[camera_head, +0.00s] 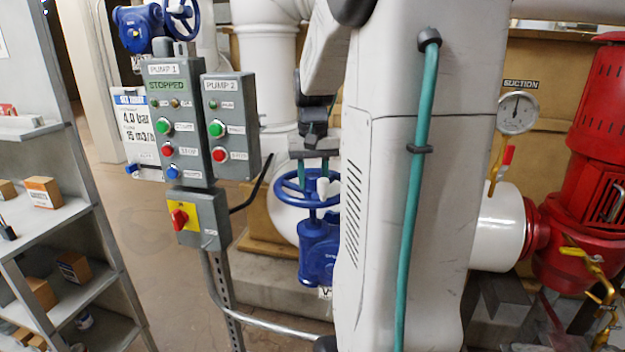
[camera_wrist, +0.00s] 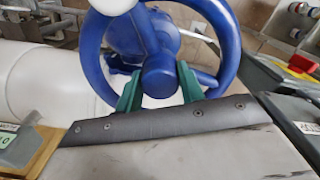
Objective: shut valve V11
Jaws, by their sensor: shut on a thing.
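A blue valve handwheel (camera_head: 288,190) sits on a blue valve body (camera_head: 318,250) in the middle of the head view. The tag below it (camera_head: 325,293) is mostly hidden by my arm, so its number cannot be read. My gripper (camera_head: 313,172) reaches down onto the wheel from above. In the wrist view, the blue wheel (camera_wrist: 228,45) fills the top. My gripper's green fingers (camera_wrist: 159,88) stand on either side of its hub and are shut on the wheel. The exact contact points are partly hidden.
A pump control panel (camera_head: 180,120) on a post stands left of the valve. Another blue valve (camera_head: 142,28) is at top left. Shelves (camera_head: 45,215) line the left edge. A red pump (camera_head: 590,170) and suction gauge (camera_head: 517,112) are at right. White pipes stand behind.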

